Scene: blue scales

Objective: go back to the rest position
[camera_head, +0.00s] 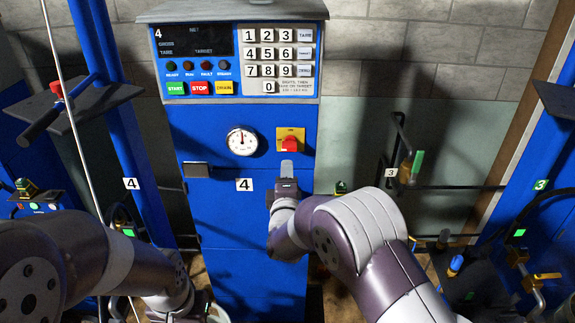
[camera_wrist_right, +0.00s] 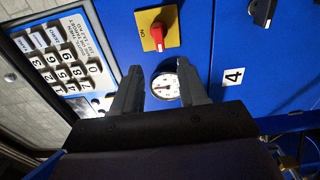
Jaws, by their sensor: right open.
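My right gripper (camera_head: 288,170) is raised in front of the blue cabinet (camera_head: 215,225), just below the red rotary switch (camera_head: 290,143) on its yellow plate. In the right wrist view my right gripper (camera_wrist_right: 158,88) has its two fingers apart with nothing between them. The round gauge (camera_wrist_right: 166,86) shows behind that gap, and the red switch (camera_wrist_right: 157,36) is beyond the fingertips. My left arm comes in at the lower left of the head view. Its end is low by the cabinet's foot, and its fingers cannot be made out.
The keypad (camera_head: 280,55) and the dark display (camera_head: 194,41) are above the switch. A black handle (camera_head: 196,170) sticks out left of the number 4 label. A blue frame with a dark shelf (camera_head: 82,108) stands left. Pipes and valves (camera_head: 535,280) are at right.

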